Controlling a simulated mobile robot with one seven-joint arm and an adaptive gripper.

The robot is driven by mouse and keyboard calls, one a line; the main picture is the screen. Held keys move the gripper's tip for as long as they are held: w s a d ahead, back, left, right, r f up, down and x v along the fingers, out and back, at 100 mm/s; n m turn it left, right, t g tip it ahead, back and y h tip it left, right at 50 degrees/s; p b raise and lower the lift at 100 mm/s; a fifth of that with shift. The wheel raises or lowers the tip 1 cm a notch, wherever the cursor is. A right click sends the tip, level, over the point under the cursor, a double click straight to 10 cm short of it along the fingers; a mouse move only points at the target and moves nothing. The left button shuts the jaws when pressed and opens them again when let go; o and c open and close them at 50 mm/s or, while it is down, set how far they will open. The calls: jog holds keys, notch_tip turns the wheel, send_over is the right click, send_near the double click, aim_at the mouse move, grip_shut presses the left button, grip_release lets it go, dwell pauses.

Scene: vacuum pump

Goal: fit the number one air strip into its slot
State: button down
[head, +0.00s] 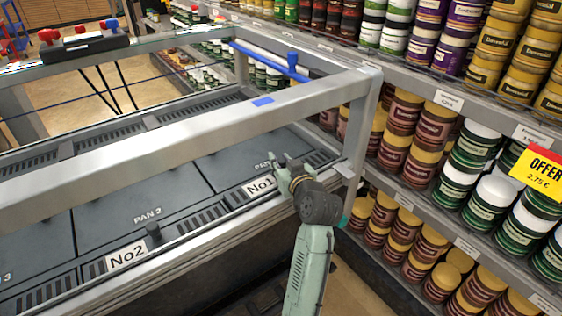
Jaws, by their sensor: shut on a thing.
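The number one air strip, a dark slotted strip with a white "No1" label (259,187), lies along the front edge of the pan bed in the head view. My gripper (276,163) is over the strip just right of the label and is shut on it. The fingers hide the part they grip. The strip lines up roughly with the front row, but I cannot tell whether it sits flush. Its slot is hidden beneath it.
The number two air strip, with its "No2" label (127,256) and black knob (152,230), lies in the same row at left. A grey frame bar (190,143) crosses above the pans. A right post (361,128) stands close to my gripper. Shelves of jars (405,128) line the right.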

aim_at(281, 160)
jog(key=shift+f+b, duration=0.8)
jog(key=shift+f, duration=0.25)
jog(key=c, duration=1.3)
grip_release()
notch_tip(281, 160, up, 10)
